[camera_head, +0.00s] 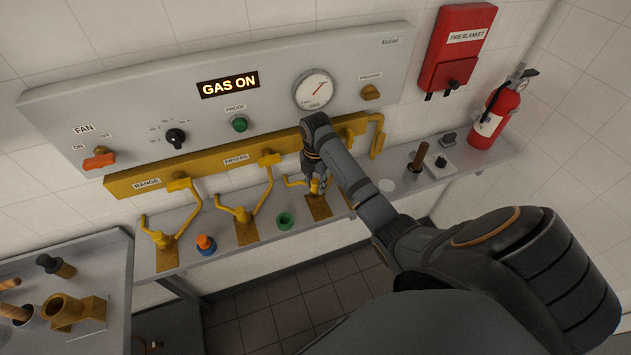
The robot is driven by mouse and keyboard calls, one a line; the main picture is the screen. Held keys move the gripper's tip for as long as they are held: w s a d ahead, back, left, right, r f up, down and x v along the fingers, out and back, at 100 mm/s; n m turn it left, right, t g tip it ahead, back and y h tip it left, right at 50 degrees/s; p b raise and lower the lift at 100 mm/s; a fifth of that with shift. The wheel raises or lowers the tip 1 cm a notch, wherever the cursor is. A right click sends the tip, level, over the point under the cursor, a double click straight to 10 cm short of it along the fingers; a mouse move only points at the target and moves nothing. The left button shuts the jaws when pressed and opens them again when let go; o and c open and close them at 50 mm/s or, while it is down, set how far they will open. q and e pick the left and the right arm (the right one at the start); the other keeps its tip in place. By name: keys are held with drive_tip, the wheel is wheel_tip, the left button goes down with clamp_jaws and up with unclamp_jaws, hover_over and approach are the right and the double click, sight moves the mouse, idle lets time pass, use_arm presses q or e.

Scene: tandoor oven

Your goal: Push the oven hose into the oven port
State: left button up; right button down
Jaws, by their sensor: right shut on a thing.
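My right gripper (316,183) reaches down over the shelf from the right and is shut on the yellow end of the oven hose (293,182). The end is upright over the brown plate of the oven port (319,209). The fingers cover the joint, so I cannot tell how deep the hose end sits in the port. My left gripper is not in view.
The yellow range hose (188,212) and fryers hose (262,190) run down to brown plates on the shelf. A fire extinguisher (497,114) stands at right. The "GAS ON" sign (229,84) is lit.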

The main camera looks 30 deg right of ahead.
drive_tip(key=shift+f+b, duration=0.45)
drive_tip(key=shift+f, duration=1)
drive_tip(key=c, duration=0.9)
unclamp_jaws()
drive_tip(key=shift+r+p, duration=0.85)
drive_tip(key=shift+r, duration=3.15)
